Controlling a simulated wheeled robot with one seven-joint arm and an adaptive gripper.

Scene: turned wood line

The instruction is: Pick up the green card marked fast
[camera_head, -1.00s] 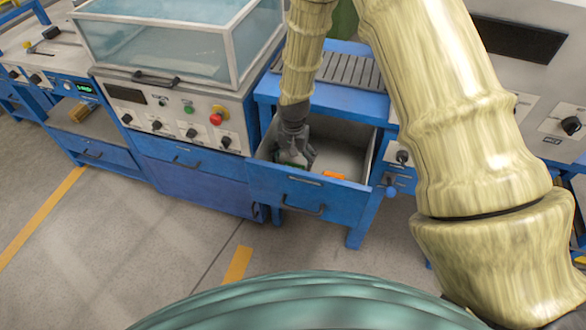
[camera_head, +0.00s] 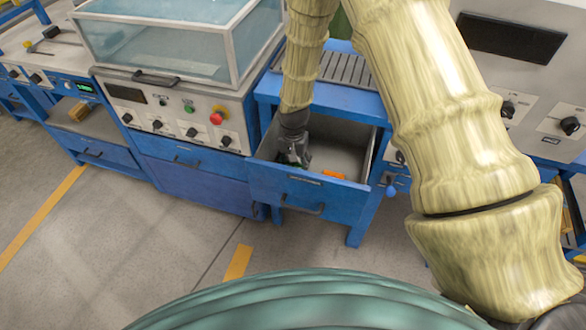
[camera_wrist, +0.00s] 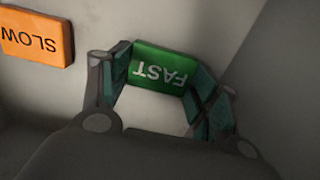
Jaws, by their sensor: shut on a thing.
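The green card marked FAST (camera_wrist: 163,67) is between the two fingers of my gripper (camera_wrist: 158,85) in the wrist view, its lettering upside down. The fingers touch it at both sides. In the head view my gripper (camera_head: 292,158) reaches down into the open blue drawer (camera_head: 305,194), near its left end. Only a trace of green shows there, the card being mostly hidden by the gripper and the drawer front. An orange card marked SLOW (camera_wrist: 37,36) lies apart to the left in the wrist view. It also shows in the head view (camera_head: 333,174), right of my gripper.
The drawer's pale walls stand close around my gripper. A blue bench with a slatted top (camera_head: 345,68) is above the drawer. A machine with a clear cover (camera_head: 165,40) and a red button (camera_head: 216,118) stands to the left. The floor in front is clear.

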